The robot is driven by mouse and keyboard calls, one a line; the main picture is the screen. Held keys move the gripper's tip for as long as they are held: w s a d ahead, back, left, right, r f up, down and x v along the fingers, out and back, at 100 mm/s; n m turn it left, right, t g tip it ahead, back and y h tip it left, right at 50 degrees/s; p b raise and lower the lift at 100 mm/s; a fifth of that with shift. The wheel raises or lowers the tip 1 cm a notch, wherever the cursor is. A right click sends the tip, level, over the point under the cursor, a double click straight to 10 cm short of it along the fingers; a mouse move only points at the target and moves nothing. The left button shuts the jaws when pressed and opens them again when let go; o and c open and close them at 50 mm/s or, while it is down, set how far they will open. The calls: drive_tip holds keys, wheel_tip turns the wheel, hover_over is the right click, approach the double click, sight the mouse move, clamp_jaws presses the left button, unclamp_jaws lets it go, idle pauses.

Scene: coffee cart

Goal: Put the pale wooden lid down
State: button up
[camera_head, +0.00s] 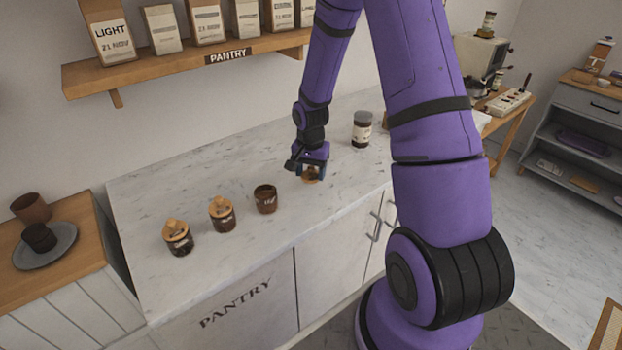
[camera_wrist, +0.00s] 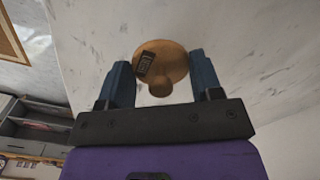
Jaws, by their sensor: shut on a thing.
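The pale wooden lid (camera_wrist: 172,60) is round, with a knob and a small dark label. My gripper (camera_wrist: 162,80) is shut on it, with a blue finger at each side. In the head view the lid (camera_head: 311,174) shows under my gripper (camera_head: 308,168), close over the white marble counter (camera_head: 345,185). I cannot tell whether it touches the counter. A brown jar (camera_head: 266,199) stands open, without a lid, to the left of my gripper.
Two jars with wooden lids (camera_head: 222,214) (camera_head: 178,238) stand further left. A taller jar with a pale label (camera_head: 362,129) stands behind, right of my gripper. The pantry shelf (camera_head: 190,66) with bags hangs above. The counter around the lid is clear.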

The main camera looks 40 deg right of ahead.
sight(311, 173)
drive_tip(key=shift+w+d+f, duration=0.2)
drive_tip(key=shift+w+d, duration=0.15)
drive_tip(key=shift+d, duration=0.05)
drive_tip(key=shift+f, duration=1.6)
drive_tip(key=shift+a+f, duration=0.1)
drive_tip(key=o, duration=0.9)
